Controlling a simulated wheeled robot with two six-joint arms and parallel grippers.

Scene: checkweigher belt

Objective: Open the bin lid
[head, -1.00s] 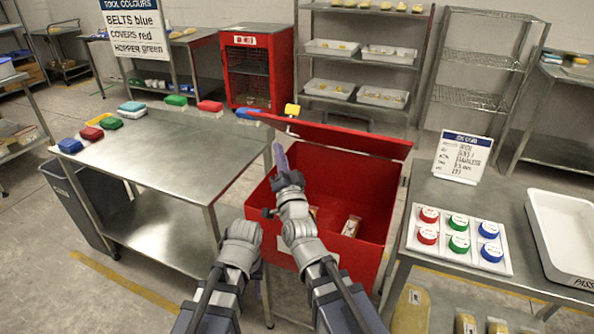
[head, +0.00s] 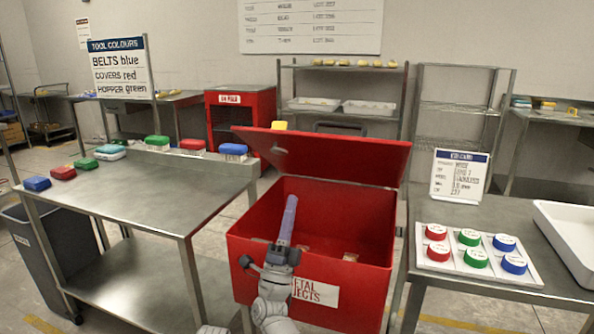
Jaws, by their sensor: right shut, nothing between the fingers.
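The red bin (head: 375,285), labelled "METAL REJECTS", stands in the middle of the head view. Its red lid (head: 340,155) is raised at the back, with its underside facing me and the mouth of the bin uncovered. A few small packets lie inside, partly hidden by my gripper. My right gripper (head: 291,203) is shut and empty. It points up in front of the bin's inside, its tip showing below the lid and apart from it in the picture. My left gripper is out of view.
A steel table (head: 130,195) with coloured blocks stands to the left, close to the bin. Another steel table (head: 420,205) at the right holds a sign, a panel of coloured discs (head: 480,283) and a white tray (head: 570,238). A grey bin (head: 35,255) stands at far left.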

